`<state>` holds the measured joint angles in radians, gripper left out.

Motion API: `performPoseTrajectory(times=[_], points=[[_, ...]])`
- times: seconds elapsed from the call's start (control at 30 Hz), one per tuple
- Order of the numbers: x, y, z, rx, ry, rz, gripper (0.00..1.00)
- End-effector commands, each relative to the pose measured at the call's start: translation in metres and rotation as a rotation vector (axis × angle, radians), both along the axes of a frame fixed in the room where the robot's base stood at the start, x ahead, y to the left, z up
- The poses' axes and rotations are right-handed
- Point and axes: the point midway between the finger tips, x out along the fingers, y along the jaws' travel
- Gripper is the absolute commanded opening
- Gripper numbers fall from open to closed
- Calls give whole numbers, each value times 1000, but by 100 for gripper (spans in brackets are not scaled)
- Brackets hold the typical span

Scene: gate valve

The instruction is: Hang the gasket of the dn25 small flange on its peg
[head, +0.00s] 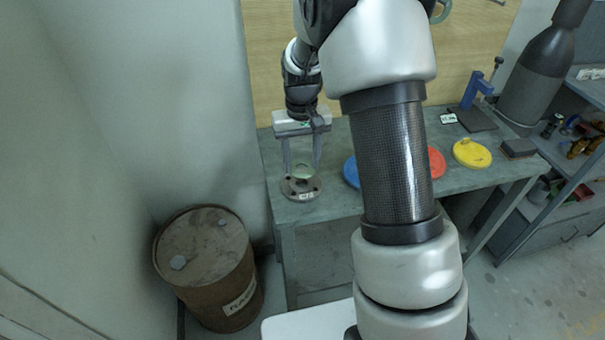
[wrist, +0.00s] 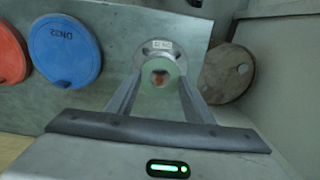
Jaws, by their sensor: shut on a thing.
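My gripper (head: 303,170) is at the left end of the bench and points down. Its fingers are shut on a thin pale green ring, the gasket (head: 303,167). In the wrist view the gasket (wrist: 160,74) sits between the fingertips (wrist: 158,82). The small grey steel flange (head: 300,189) lies flat on the bench directly below. It also shows in the wrist view (wrist: 158,47), with a small upside-down label on its face. The gasket overlaps the flange in both views, and I cannot tell whether they touch. I cannot make out the small flange's peg.
A wooden board (head: 268,70) stands behind the bench (head: 330,208). A green ring (head: 441,10) shows at its top, partly behind my arm. Blue (head: 350,172), red (head: 437,163) and yellow (head: 472,153) discs lie on the bench. A rusty barrel (head: 207,265) stands at the front left.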

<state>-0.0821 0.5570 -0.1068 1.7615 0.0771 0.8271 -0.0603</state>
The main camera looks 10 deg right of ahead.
Motion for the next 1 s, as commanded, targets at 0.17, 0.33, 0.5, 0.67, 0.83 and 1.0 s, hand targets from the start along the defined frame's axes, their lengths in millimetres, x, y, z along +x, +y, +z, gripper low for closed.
performPoseTrajectory(times=[0.17, 0.33, 0.5, 0.67, 0.83, 1.0], points=[[-1, 0, -27, -1, 4, 1, 26], [-1, 0, -45, -1, 2, 1, 26], [0, 0, -47, 0, -1, 1, 26], [0, 0, -48, 0, 0, 1, 26], [0, 0, -52, 0, 0, 1, 50], [0, 0, -52, 0, 0, 1, 66]])
